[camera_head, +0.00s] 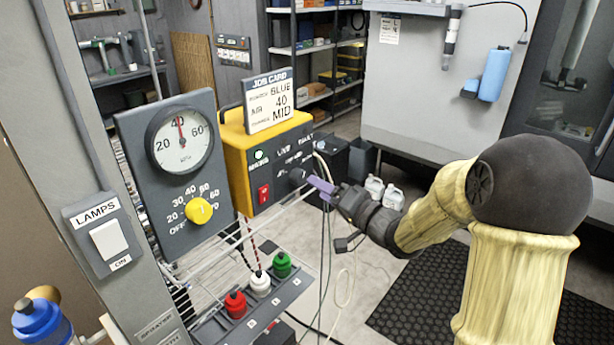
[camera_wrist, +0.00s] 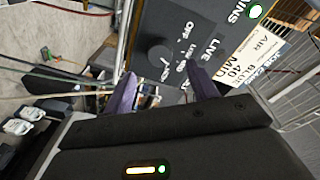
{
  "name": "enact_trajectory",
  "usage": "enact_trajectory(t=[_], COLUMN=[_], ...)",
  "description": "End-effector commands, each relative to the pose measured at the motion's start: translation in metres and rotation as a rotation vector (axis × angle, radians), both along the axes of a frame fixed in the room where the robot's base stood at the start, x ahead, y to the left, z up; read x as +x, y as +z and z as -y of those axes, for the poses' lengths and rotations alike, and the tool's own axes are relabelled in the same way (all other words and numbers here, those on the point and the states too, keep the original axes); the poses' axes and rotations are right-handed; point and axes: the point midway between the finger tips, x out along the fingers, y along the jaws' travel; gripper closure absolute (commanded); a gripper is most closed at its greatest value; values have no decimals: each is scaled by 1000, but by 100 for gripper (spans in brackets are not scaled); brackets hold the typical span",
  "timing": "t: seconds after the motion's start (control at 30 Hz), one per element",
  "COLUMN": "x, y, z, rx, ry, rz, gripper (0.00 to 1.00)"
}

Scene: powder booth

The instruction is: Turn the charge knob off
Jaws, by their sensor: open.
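The charge knob is a black round knob (camera_head: 297,177) on the dark front panel of a yellow control box (camera_head: 233,150). In the wrist view the knob (camera_wrist: 160,54) stands with OFF and other position labels beside it; I cannot tell where it points. My gripper (camera_head: 318,184) is close to the knob, on its right in the head view. In the wrist view its two purple fingers (camera_wrist: 163,76) are open and apart, with nothing between them. The knob is just beyond the tips, roughly centred in the gap; no contact shows.
A job card (camera_head: 270,100) stands on the box. A red switch (camera_head: 263,194) and a lit green lamp (camera_head: 258,154) share its panel. Left are a gauge (camera_head: 180,141), a yellow dial (camera_head: 199,211) and a lamp switch (camera_head: 109,240). Red, white and green connectors (camera_head: 260,284) sit below, with hanging cables.

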Motion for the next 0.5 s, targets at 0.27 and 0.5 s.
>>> enact_trajectory(t=[0.27,0.5], x=[31,40], y=[2,0], z=[-33,-42], rx=[0,0], ry=[3,1], rz=[-1,0], gripper=[42,42])
